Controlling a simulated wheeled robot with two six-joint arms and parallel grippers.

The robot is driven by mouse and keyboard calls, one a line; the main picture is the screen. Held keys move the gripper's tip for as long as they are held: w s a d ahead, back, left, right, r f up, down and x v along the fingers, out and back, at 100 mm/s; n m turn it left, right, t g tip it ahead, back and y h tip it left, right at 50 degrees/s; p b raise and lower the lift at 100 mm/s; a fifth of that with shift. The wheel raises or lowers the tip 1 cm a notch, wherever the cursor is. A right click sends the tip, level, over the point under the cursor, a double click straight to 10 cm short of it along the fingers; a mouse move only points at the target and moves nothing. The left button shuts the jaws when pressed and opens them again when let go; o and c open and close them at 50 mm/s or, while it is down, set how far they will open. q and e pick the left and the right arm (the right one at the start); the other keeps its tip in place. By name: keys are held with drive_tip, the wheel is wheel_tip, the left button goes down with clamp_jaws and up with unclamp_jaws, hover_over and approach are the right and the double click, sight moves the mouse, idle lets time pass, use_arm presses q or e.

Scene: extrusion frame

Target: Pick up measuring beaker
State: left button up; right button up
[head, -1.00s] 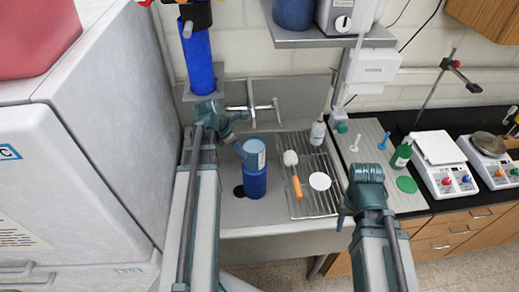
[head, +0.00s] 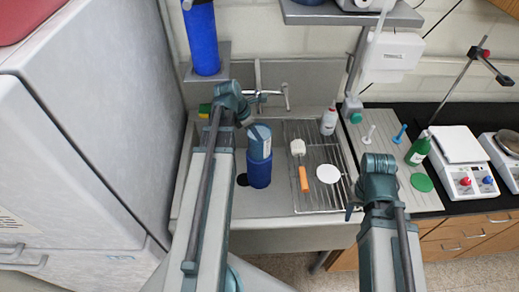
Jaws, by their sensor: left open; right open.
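A blue cylindrical vessel (head: 258,172) stands upright in the sink, with a paler upper part. It is the only beaker-like thing I make out, but I cannot read any measuring marks on it. My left gripper (head: 247,123) is open, just above and left of the vessel's top in the picture. I cannot tell whether it touches the vessel. My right gripper (head: 350,210) is open and empty, near the front right corner of the drying rack.
The sink (head: 222,205) has a faucet (head: 265,95) behind. The wire rack (head: 327,200) holds an orange-handled brush (head: 303,175), a white disc (head: 328,173) and a white bottle (head: 329,121). A green bottle (head: 418,149) and scales (head: 458,150) stand right. A tall white cabinet (head: 75,150) bounds the left.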

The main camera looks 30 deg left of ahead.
sight(268, 150)
use_arm(q)
drive_tip(key=b+x, duration=0.2)
drive_tip(key=x, duration=0.2)
drive_tip(key=shift+b, duration=0.3)
use_arm(e)
wheel_tip(268, 150, down, 4)
drive_tip(key=shift+r, duration=0.2)
drive_tip(key=shift+f, duration=0.1)
use_arm(q)
drive_tip(key=b+x, duration=0.4)
drive_tip(key=x, duration=0.1)
drive_tip(key=shift+f+b, duration=0.15)
drive_tip(key=shift+b, duration=0.25)
use_arm(e)
wheel_tip(268, 150, down, 5)
drive_tip(key=shift+r, duration=0.15)
use_arm(q)
clamp_jaws()
